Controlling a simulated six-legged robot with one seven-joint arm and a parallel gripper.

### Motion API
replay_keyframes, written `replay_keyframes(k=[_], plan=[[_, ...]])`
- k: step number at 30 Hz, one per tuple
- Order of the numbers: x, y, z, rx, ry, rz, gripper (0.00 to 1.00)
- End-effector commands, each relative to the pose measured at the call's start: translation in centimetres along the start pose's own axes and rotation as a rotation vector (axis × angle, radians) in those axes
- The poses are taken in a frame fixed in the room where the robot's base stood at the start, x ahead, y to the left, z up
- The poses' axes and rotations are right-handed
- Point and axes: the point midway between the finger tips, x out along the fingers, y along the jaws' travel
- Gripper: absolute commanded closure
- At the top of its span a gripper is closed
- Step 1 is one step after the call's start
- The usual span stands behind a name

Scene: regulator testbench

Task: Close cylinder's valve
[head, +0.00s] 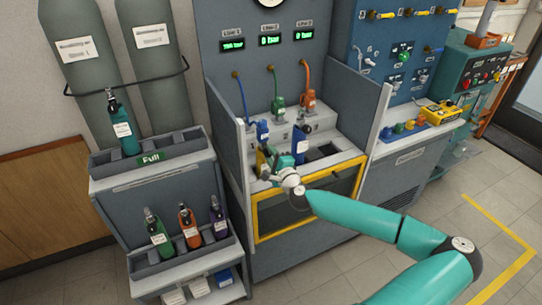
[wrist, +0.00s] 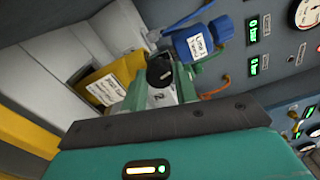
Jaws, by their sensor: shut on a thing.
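In the wrist view a black valve knob (wrist: 160,72) sits between the two green fingers of my gripper (wrist: 162,88), which are shut on it. A yellow cylinder (wrist: 103,87) with a white label lies just left of the fingers in that view. In the head view my gripper (head: 279,167) is at the front of the bench's cylinder slots, and the yellow cylinder (head: 261,158) shows just left of it. My gripper hides the valve there. A blue cylinder (head: 300,141) stands right behind my gripper.
A blue regulator (wrist: 202,42) labelled Line 1 hangs close beyond the fingers. Green (head: 278,104) and orange (head: 308,99) regulators stand on the bench's upper step. Grey side panels (head: 361,110) flank the bench. A cylinder rack (head: 160,178) stands left; open floor lies in front.

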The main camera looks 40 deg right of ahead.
Motion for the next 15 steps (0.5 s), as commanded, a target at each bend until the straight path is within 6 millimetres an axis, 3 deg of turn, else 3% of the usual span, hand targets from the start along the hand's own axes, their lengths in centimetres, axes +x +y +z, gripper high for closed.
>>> replay_keyframes(k=[15], plan=[[0.00,0.04,0.07,0.216,-0.002,0.000,0.94]])
